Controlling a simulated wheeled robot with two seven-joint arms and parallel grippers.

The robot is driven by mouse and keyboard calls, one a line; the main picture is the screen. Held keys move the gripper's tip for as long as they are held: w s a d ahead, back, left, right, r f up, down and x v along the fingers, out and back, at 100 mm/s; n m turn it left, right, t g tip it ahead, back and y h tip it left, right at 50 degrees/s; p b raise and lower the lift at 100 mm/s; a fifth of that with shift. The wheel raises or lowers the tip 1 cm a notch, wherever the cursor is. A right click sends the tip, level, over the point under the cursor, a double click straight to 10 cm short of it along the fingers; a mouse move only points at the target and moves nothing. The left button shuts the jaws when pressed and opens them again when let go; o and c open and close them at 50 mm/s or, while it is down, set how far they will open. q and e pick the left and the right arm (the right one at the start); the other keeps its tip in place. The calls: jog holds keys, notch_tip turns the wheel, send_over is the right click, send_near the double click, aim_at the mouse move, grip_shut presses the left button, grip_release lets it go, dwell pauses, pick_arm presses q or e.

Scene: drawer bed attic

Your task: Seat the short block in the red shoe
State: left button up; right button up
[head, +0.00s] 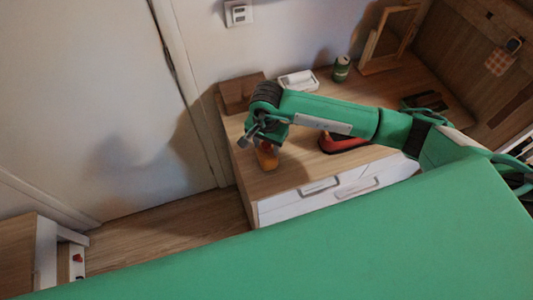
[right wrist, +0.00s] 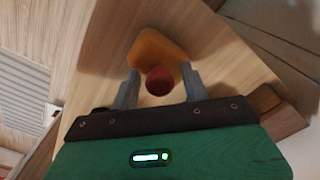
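An orange block (head: 268,160) with a dark red round knob stands near the left front corner of the wooden desk top. It also shows in the right wrist view (right wrist: 150,48), with its red knob (right wrist: 158,80) between my fingers. My right gripper (head: 258,138) is over the block, its fingers on either side of the knob; a small gap seems to show on both sides. A red shoe-like holder (head: 334,145) with a dark inside lies on the desk to the right, partly hidden by my right arm. My left gripper is out of view.
A brown wooden box (head: 238,93), a white tray (head: 297,81), a green can (head: 341,68) and a wooden frame (head: 387,42) stand along the desk's back. A dark flat item (head: 425,101) lies at right. White drawers (head: 318,192) are below the front edge.

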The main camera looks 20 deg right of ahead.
grip_shut()
jog(key=shift+r, duration=0.15)
